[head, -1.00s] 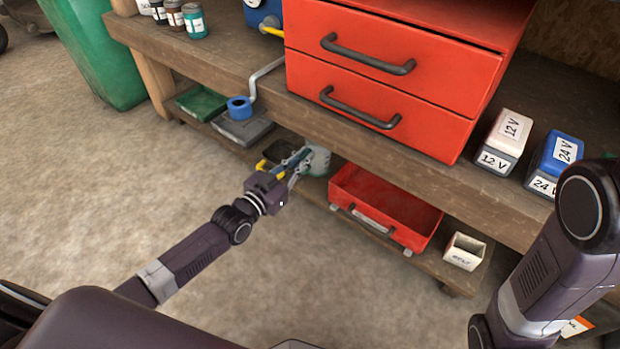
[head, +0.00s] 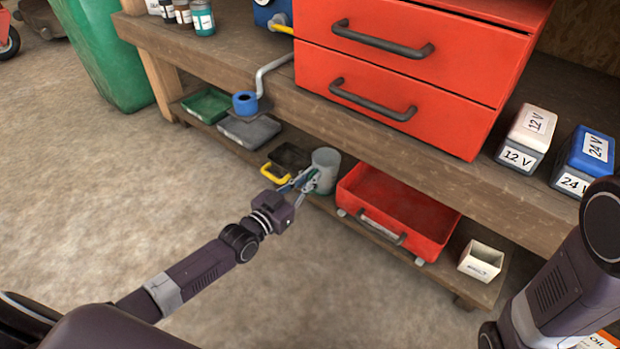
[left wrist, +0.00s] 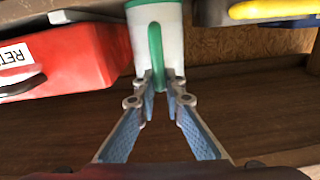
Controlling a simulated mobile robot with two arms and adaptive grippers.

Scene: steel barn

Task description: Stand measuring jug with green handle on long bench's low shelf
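The measuring jug (head: 325,172), pale grey-white, stands upright on the long bench's low shelf (head: 327,205), just left of a red tray. Its green handle (left wrist: 155,50) faces my left gripper in the left wrist view, where the jug is cut off by the top edge. My left gripper (head: 312,181) is at the handle, its two blue-padded fingers spread on either side of it. In the left wrist view the fingertips (left wrist: 160,77) overlap the handle; any contact is hard to tell. My right arm shows at the right edge, but its gripper is out of view.
The red tray (head: 440,222) and a small white box (head: 481,260) are right of the jug. The bench top (head: 450,170) overhangs the shelf. Floor in front is clear.

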